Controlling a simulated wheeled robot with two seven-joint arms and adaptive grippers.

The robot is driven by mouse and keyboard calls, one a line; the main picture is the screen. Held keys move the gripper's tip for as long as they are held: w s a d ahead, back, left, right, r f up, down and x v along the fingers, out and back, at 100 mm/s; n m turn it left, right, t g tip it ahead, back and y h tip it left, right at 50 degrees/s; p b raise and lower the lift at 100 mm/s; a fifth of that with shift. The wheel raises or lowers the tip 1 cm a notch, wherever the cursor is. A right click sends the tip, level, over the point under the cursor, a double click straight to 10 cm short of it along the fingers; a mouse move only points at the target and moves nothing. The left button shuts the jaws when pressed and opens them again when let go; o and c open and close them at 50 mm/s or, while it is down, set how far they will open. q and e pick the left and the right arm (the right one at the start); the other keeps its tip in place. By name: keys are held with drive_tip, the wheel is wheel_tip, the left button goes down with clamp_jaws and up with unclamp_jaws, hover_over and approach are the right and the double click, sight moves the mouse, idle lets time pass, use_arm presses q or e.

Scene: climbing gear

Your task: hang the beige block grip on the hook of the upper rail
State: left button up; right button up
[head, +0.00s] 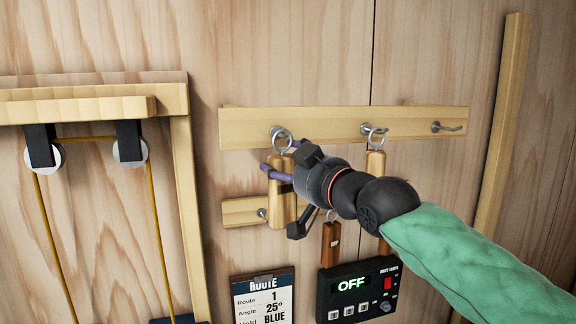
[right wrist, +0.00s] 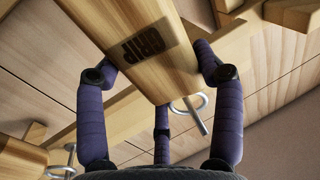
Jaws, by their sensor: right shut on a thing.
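A beige block grip (head: 279,190) is upright against the left part of the upper rail (head: 325,126). Its metal ring (head: 282,142) overlaps the left hook (head: 275,131); I cannot tell whether the ring is threaded on it. My right gripper (head: 281,182) is shut around the block from the right, its purple fingers on its sides. In the right wrist view, the block (right wrist: 150,72) fills the space between the fingers, with "GRIP" printed on its face. My left gripper is out of view.
Another beige grip (head: 375,162) hangs from the middle hook. The right hook (head: 447,127) is bare. A lower rail (head: 240,212) is partly hidden by my gripper. A darker grip (head: 331,245), a control box reading OFF (head: 352,290) and a route card (head: 263,297) are below.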

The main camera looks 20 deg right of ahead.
drive_tip(key=o, duration=1.7)
